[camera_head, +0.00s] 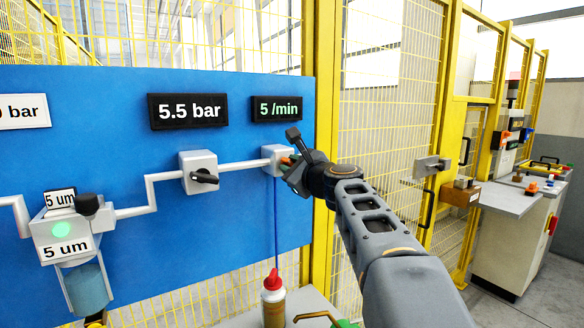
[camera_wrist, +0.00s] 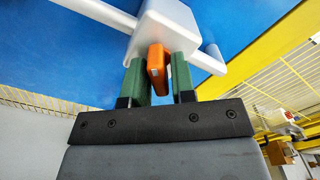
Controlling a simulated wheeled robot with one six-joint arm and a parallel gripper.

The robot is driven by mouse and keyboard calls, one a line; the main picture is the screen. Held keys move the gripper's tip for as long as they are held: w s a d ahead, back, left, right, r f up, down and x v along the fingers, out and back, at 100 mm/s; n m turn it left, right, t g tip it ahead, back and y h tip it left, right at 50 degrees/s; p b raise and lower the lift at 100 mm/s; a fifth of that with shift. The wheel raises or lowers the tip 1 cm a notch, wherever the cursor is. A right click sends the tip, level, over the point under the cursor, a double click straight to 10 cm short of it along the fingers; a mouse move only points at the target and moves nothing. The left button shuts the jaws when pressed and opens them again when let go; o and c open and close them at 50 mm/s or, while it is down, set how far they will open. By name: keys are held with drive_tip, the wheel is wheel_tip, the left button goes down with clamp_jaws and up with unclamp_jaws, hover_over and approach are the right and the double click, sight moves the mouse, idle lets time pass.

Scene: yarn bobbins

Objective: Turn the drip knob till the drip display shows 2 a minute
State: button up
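The drip display (camera_head: 278,109) reads 5 /min in green on the blue panel. Below it is a small white valve box (camera_head: 271,155). In the wrist view the box (camera_wrist: 165,28) carries an orange drip knob (camera_wrist: 157,66). My gripper (camera_head: 290,167) is at the front of this box. The gripper hides most of the knob in the head view.
A 5.5 bar display (camera_head: 189,111) sits above a regulator with a black knob (camera_head: 204,177). A filter unit (camera_head: 66,235) with 5 um labels is at left. A red-capped bottle (camera_head: 273,300) stands below the drip valve. A yellow mesh fence (camera_head: 385,110) is behind my arm.

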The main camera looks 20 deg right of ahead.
clamp_jaws()
drive_tip(key=shift+f, duration=0.1)
